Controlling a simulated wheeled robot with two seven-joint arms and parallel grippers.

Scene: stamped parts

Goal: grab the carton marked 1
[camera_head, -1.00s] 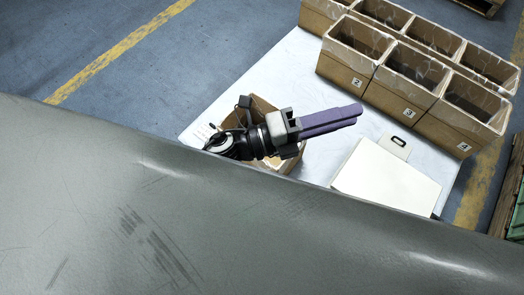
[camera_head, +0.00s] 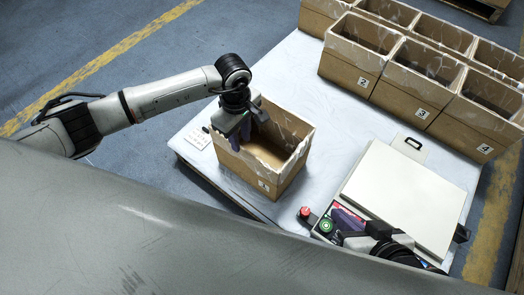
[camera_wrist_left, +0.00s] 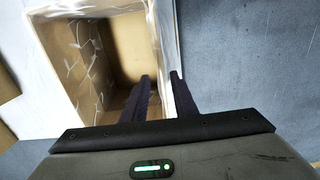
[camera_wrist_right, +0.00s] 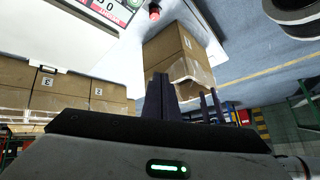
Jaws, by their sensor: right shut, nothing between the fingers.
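The carton marked 1 (camera_head: 283,183) stands upright and open-topped on the white table, its label on the near face. It fills the upper left of the left wrist view (camera_wrist_left: 60,45) and also shows in the right wrist view (camera_wrist_right: 170,45). My left gripper (camera_head: 240,165) points down at its left wall. In the left wrist view the fingers (camera_wrist_left: 161,78) straddle that wall, one inside and one outside; whether they press it is unclear. My right gripper (camera_head: 343,218) is shut and empty, low at the near side of the white device, apart from the carton.
Open cartons marked 2 (camera_head: 345,72), 3 (camera_head: 402,101) and 4 (camera_head: 465,133) stand in a row at the back right, with more behind. A white device (camera_head: 405,198) with red (camera_head: 305,211) and green (camera_head: 326,226) buttons sits right of carton 1. Bare table (camera_head: 300,85) lies behind carton 1.

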